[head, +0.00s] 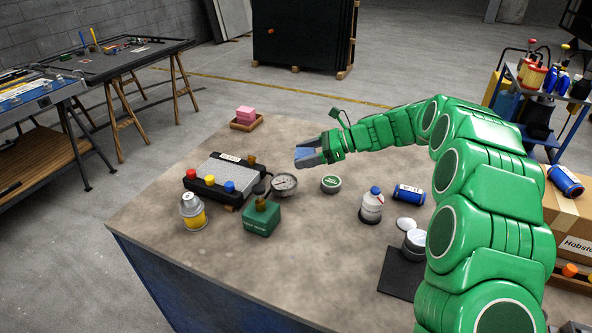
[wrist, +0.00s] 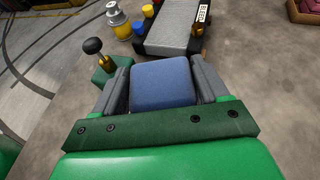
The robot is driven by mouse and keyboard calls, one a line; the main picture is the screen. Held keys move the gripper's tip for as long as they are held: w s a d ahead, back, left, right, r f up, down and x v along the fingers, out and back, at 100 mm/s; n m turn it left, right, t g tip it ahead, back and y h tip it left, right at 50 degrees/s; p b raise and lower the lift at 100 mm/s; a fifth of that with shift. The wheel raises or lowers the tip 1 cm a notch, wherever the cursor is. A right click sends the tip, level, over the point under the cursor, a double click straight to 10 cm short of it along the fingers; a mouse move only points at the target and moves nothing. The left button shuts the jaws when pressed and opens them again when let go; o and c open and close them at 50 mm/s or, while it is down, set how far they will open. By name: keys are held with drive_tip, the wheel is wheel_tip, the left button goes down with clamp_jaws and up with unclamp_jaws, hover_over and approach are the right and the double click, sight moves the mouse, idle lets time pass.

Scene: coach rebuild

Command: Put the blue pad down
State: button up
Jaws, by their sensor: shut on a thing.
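My gripper (head: 308,155) is shut on the blue pad (head: 306,152) and holds it above the workbench top (head: 300,235). In the wrist view the blue pad (wrist: 162,84) sits between the two grey fingers of my gripper (wrist: 164,85), with its flat face toward the camera. Its underside is hidden. In the head view the gripper is above and behind the round gauge, to the right of the grey block with colored caps.
Near the gripper are a gauge (head: 284,184), a green box with a knob (head: 262,216), a grey block (head: 223,175) and a round tin (head: 330,184). A wooden tray with pink blocks (head: 246,114) stands at the back left. The bench's front middle is clear.

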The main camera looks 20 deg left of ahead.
drive_tip(key=shift+w+a+f, duration=0.2)
drive_tip(key=shift+a+f, duration=0.1)
drive_tip(key=shift+w+a+f, duration=1.05)
drive_tip(key=shift+w+f, duration=0.2)
drive_tip(key=shift+w, duration=0.3)
drive_tip(key=shift+w+a+f, duration=1)
drive_tip(key=shift+w+f, duration=0.25)
drive_tip(key=shift+w, duration=0.3)
drive_tip(key=shift+w+a+f, duration=1.05)
drive_tip(key=shift+w+f, duration=0.2)
drive_tip(key=shift+w, duration=0.3)
drive_tip(key=shift+w+a+f, duration=0.4)
drive_tip(key=shift+w+f, duration=0.25)
drive_tip(key=shift+f, duration=0.15)
drive_tip(key=shift+w+a+f, duration=0.1)
drive_tip(key=shift+f, duration=1.6)
drive_tip(key=shift+f, duration=0.15)
drive_tip(key=o, duration=1)
